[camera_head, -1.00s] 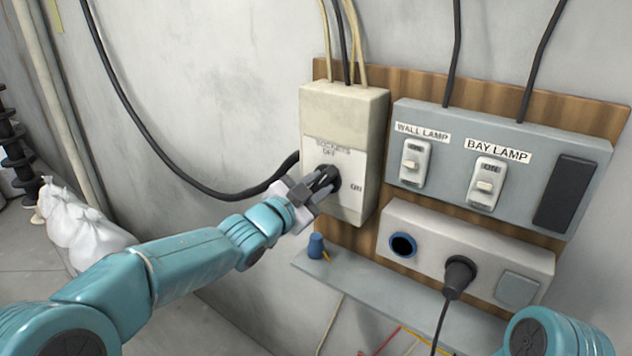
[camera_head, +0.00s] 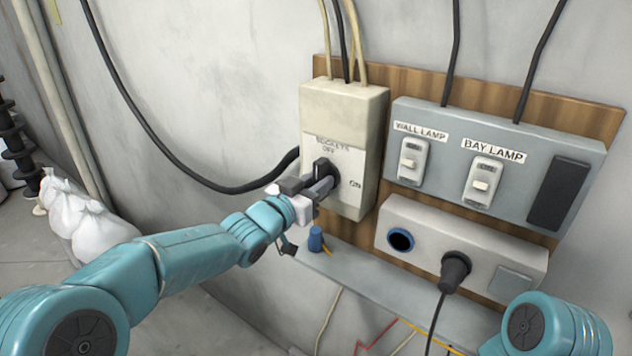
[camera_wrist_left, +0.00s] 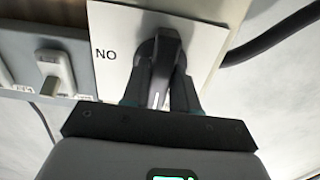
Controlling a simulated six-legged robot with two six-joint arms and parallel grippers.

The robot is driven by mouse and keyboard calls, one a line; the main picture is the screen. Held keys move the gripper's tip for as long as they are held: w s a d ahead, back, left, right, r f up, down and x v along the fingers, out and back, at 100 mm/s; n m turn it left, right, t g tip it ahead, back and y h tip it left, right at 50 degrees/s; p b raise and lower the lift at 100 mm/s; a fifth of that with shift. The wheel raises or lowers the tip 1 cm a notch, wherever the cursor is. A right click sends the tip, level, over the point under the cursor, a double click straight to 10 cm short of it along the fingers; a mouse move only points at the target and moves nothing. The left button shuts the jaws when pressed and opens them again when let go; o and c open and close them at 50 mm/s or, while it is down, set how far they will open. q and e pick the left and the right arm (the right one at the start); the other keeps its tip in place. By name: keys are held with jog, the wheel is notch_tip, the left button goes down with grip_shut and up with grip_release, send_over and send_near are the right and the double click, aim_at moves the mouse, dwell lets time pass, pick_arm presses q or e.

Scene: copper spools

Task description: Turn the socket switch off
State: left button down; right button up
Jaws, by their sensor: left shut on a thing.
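The socket switch is a cream box (camera_head: 345,108) on the wall board, with a white face labelled SOCKETS, OFF at the top and ON at the right. Its black rotary knob (camera_head: 322,168) sits in the middle of the face. My left gripper (camera_head: 318,186) is at the knob and shut on it. The fingers partly hide the knob. My right gripper is not in view; only part of that arm shows at lower right.
A grey panel (camera_head: 446,122) with wall lamp (camera_head: 412,160) and bay lamp (camera_head: 484,184) switches is right of the box. Below is a socket strip (camera_head: 428,238) with a black plug (camera_head: 455,268). A blue plug-like piece (camera_head: 316,240) stands on the narrow shelf (camera_head: 385,290).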

pick_arm(q)
jog(key=shift+r, duration=0.25)
jog(key=c, duration=1)
grip_release()
jog(key=shift+o, duration=0.2)
jog(key=shift+w+f, duration=0.1)
jog(key=shift+f, duration=0.05)
jog(key=b+v, duration=0.5)
jog(key=v, duration=1.1)
